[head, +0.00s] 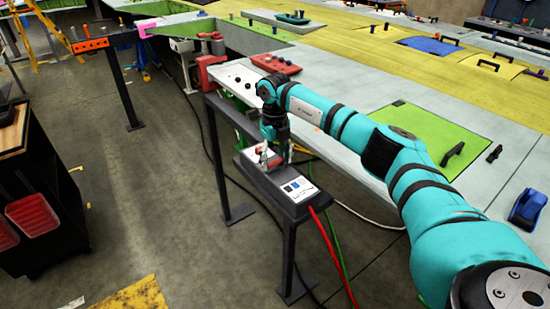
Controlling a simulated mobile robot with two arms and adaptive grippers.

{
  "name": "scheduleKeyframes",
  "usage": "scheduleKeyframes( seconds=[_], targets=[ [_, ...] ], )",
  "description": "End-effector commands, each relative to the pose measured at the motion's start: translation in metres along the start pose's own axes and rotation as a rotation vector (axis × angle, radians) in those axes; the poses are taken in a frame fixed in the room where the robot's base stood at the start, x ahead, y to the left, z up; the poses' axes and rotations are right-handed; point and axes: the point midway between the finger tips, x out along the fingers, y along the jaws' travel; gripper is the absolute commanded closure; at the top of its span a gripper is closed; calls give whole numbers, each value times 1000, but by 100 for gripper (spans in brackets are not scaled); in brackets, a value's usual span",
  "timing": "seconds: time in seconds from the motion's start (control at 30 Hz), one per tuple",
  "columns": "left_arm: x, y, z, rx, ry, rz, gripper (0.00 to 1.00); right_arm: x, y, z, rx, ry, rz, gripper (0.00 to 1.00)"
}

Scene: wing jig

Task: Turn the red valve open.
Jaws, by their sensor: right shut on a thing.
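The red valve (279,150) is small in the head view and partly hidden behind my right gripper. It sits on a dark panel box (294,211) on a black stand. My right arm reaches in from the lower right, and my right gripper (273,156) points down at the valve. Its fingers are shut on the red valve. The valve's exact angle is too small to tell. My left gripper is not in view.
Red and green hoses (326,240) hang from the panel box. The large wing surface (360,92) with green and yellow areas lies behind. A black cart with red bins (37,214) stands at left. The grey floor (165,200) between is mostly clear.

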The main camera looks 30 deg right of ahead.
Motion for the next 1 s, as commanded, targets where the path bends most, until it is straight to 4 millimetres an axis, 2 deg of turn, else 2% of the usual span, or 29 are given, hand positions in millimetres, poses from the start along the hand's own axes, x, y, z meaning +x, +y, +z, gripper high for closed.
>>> scheduleKeyframes(
  seconds=[0.07, 0.1, 0.3, 0.57, 0.67, 0.77, 1.0],
  targets=[
    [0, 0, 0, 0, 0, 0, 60, -2, -1, 1, 4, -5, 0, 74],
    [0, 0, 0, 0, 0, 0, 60, -2, -1, 1, 4, -6, 0, 41],
    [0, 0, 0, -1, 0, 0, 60, -1, -1, 1, 2, -3, 0, 17],
    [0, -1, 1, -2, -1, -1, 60, -1, 0, 0, 1, -2, 0, 17],
    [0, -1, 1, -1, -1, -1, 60, -8, 0, 1, 1, -4, 0, 17],
    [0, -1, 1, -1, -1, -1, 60, -23, -1, 1, 1, -5, -1, 17],
    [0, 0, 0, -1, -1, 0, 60, -75, -1, 1, 2, -6, 0, 17]
  ],
)
